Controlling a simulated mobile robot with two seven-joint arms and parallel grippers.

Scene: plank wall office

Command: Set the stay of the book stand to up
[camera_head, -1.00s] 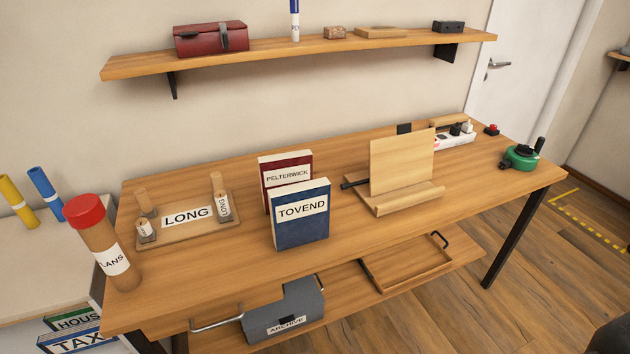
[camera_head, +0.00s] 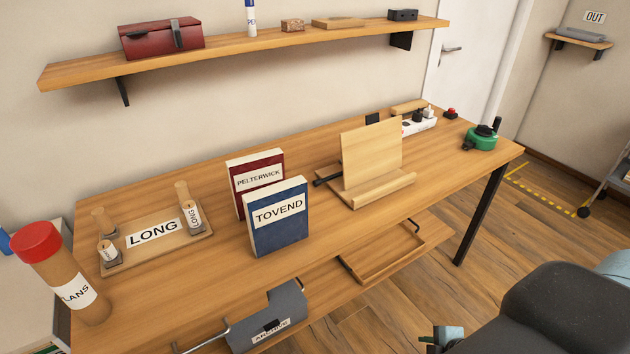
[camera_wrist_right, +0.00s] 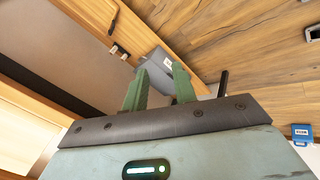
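The book stand (camera_head: 373,160) is light wood and stands on the desk in the head view, right of the two books. Its back panel leans above a base with a front ledge. A black bar (camera_head: 327,180) sticks out on its left side, and a small black piece (camera_head: 372,118) shows behind the panel's top. I cannot tell which is the stay, and the panel hides the stand's rear. My right gripper (camera_wrist_right: 160,70) is open and empty in the wrist view, away from the stand. My left gripper is out of view.
On the desk (camera_head: 330,235) are a blue book (camera_head: 278,222), a red book (camera_head: 236,170), a LONG tray (camera_head: 190,246), a power strip (camera_head: 418,127) and a green device (camera_head: 481,137). A wall shelf (camera_head: 270,41) hangs above. The desk front before the stand is clear.

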